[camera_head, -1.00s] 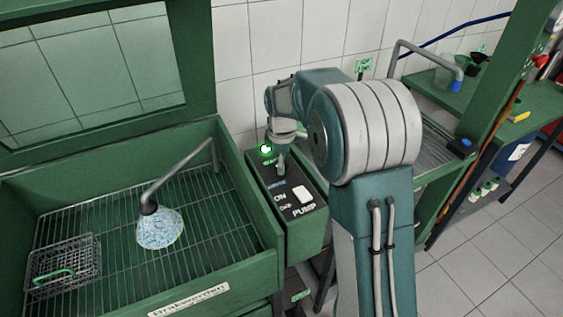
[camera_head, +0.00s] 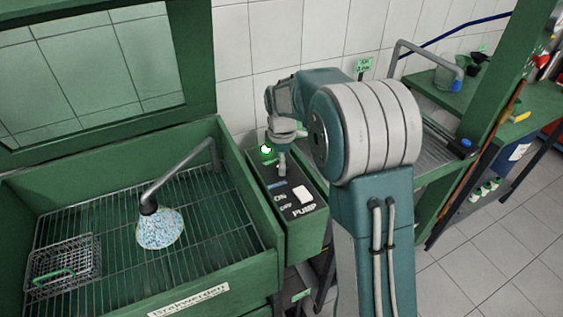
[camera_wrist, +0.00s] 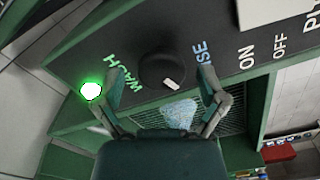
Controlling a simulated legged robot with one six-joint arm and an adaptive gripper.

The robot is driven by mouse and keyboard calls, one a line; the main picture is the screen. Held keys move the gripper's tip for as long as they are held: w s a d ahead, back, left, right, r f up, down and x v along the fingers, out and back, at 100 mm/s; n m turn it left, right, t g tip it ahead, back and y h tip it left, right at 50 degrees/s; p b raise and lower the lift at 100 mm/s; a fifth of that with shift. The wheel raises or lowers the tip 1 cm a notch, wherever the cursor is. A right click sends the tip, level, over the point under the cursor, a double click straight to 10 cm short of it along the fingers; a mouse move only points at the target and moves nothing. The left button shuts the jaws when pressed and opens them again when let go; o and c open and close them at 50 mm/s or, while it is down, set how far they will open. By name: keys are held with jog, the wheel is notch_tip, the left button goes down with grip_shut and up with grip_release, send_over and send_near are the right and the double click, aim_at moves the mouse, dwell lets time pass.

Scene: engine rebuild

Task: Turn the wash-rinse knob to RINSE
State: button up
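The wash-rinse knob (camera_wrist: 158,70) is a round dark knob with a white mark on its rim, seen in the wrist view. The mark points to the lower right, on the side of the partly covered RINSE label. The WASH label (camera_wrist: 122,73) is left of the knob. My gripper (camera_wrist: 163,82) is open, with one finger on each side of the knob and visible gaps between. In the head view my gripper (camera_head: 282,165) points down over the control box (camera_head: 308,232) and hides the knob.
A green light (camera_head: 266,149) glows on the box beside WASH. The white pump switch (camera_head: 303,194) is nearer the front. Left is the green wash basin (camera_head: 262,262) with a grate, a wire basket (camera_head: 62,262) and a nozzle (camera_head: 149,207) over a bluish-white spray. A workbench (camera_head: 535,95) stands right.

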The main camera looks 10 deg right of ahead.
notch_tip(320, 180, up, 12)
dwell(0.7)
jog(key=s+r+m+t, duration=0.25)
jog(key=s+m, duration=0.35)
jog(key=s, duration=0.5)
jog(key=s+r+m+t, duration=0.25)
jog(key=s+m, duration=0.25)
jog(key=s, duration=0.6)
jog(key=s+f+m, duration=0.3)
jog(key=s+m, duration=0.1)
jog(key=s, duration=0.3)
jog(key=shift+s+f+t, duration=0.15)
jog(key=shift+s+t, duration=0.05)
jog(key=shift+t, duration=0.1)
